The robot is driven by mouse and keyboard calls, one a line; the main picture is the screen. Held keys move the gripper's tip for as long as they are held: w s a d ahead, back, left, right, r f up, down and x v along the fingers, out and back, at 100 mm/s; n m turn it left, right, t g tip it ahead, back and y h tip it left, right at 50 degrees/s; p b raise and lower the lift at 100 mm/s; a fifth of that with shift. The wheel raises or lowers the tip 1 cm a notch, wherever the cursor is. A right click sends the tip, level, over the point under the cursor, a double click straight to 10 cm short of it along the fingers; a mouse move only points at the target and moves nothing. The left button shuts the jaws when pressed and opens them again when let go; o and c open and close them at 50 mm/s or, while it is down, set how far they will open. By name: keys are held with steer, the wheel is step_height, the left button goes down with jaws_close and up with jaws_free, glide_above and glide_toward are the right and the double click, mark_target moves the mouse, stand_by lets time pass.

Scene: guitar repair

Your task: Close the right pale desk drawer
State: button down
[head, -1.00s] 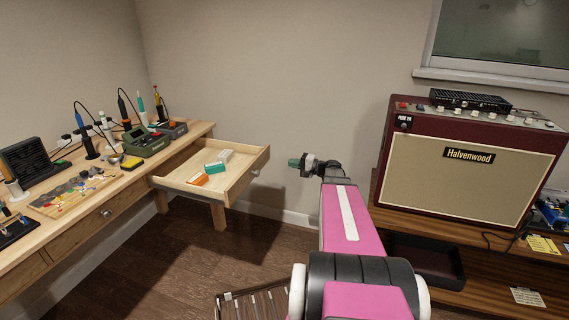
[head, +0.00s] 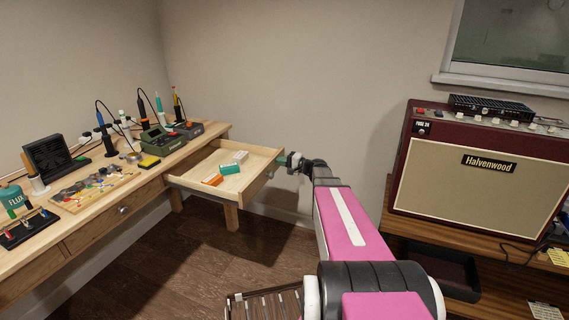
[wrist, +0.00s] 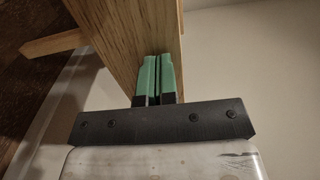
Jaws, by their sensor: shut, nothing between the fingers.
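The right pale desk drawer (head: 205,186) is pulled out from the right end of the wooden workbench. It holds small orange (head: 213,180), teal (head: 229,169) and white (head: 240,156) boxes. A round knob (head: 271,174) is on its front. My gripper (head: 283,160) is at the far end of the drawer front, above and beyond the knob. In the wrist view its green fingers (wrist: 155,65) are shut together with nothing between them, tips at the wooden drawer front (wrist: 125,35). They look touching or nearly so; I cannot tell which.
The workbench (head: 95,215) carries soldering gear and tools, and another closed drawer with a knob (head: 123,209) is at its left. A dark red amplifier (head: 470,175) stands on a wooden shelf at the right. Dark floor is open below the drawer.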

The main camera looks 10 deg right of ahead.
steer(key=shift+a, duration=0.15)
glide_toward(211, 154)
steer(key=w+a+r, duration=0.1)
steer(key=w+a, duration=0.1)
steer(key=w+a+r, duration=0.1)
steer(key=a+r, duration=0.1)
steer(key=a, duration=0.1)
steer(key=w+a+r, duration=0.1)
steer(key=w+a, duration=0.1)
steer(key=a, duration=0.1)
steer(key=shift+w+a+r, duration=0.1)
steer(key=shift+w+r, duration=0.2)
steer(key=shift+r, duration=0.05)
